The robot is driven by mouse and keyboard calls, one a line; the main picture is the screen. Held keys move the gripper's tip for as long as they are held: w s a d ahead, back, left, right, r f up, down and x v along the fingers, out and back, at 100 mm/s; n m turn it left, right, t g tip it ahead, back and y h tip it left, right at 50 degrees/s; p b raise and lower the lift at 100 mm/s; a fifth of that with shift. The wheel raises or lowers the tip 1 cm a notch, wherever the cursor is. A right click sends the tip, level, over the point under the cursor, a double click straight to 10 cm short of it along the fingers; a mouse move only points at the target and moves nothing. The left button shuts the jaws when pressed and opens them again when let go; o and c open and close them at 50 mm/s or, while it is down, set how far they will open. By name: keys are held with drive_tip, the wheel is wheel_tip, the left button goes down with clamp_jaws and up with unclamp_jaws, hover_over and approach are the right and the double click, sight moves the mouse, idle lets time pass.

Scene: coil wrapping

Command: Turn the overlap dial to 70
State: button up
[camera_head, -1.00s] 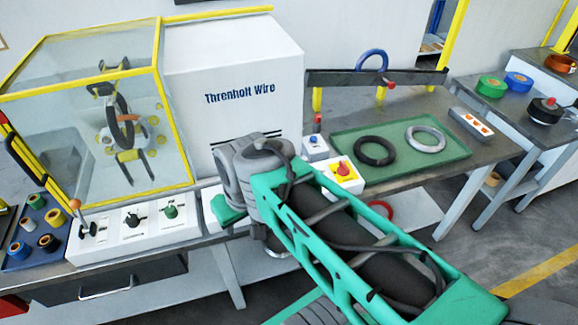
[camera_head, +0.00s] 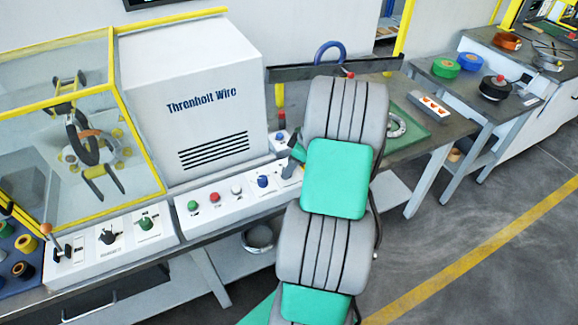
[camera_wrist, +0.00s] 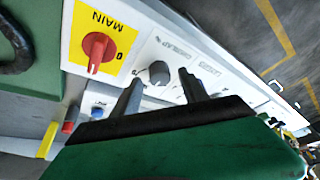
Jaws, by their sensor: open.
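In the wrist view a round grey dial (camera_wrist: 159,73) sits on the white panel, with small lettering beside it too blurred to read surely. Its pointer setting is also unclear. My gripper (camera_wrist: 162,78) is open, its two dark fingers on either side of the dial in the picture. The dial shows in the gap near the fingertips; I cannot tell whether they touch it or how far off it is. In the head view my arm hides the dial and most of the gripper.
A red MAIN switch (camera_wrist: 97,50) on a yellow plate stands close beside the dial. The white front panel (camera_head: 225,203) carries several coloured buttons. The green tray (camera_head: 425,128) lies behind my arm, with a grey coil (camera_head: 397,125) partly hidden.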

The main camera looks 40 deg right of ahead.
drive_tip(key=shift+w+a+f, duration=0.15)
drive_tip(key=shift+w+f, duration=0.05)
drive_tip(key=shift+f, duration=0.45)
drive_tip(key=shift+c, duration=0.4)
clamp_jaws()
